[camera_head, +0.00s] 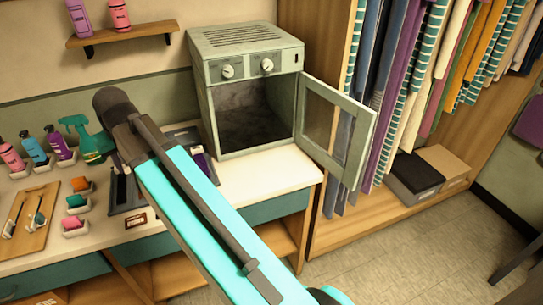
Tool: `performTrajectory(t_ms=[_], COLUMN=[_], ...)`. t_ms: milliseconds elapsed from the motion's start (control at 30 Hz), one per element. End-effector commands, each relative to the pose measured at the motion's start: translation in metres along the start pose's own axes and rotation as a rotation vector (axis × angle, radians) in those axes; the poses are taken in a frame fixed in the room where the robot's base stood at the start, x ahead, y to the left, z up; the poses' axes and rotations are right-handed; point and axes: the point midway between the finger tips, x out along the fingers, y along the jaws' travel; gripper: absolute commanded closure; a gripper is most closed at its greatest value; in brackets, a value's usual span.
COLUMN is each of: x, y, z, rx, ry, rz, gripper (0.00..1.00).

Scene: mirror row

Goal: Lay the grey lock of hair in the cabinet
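The cabinet (204,105) is a pale grey-green box with two knobs and a vented top, standing on the white counter. Its door (356,135) hangs open to the right. The dark inside (240,115) looks empty where I can see it. I cannot make out a grey lock of hair. My arm crosses from the lower right to the upper left and covers part of the counter left of the cabinet. My gripper does not show.
Spray bottles (89,140) and several small coloured items in white holders (76,203) stand on the counter's left. A dark tray (116,193) lies partly behind my arm. Clothes (400,90) hang at right above boxes (415,177).

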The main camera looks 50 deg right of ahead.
Motion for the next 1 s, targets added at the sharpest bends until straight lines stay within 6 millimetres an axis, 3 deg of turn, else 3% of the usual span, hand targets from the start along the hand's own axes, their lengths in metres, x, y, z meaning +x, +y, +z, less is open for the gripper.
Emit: performTrajectory(t_ms=[367,600,733,1000], x=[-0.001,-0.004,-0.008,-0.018], y=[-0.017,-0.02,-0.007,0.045], z=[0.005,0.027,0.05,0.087], rx=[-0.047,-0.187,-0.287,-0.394], ry=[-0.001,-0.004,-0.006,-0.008], rz=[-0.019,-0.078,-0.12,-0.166], gripper=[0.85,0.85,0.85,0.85])
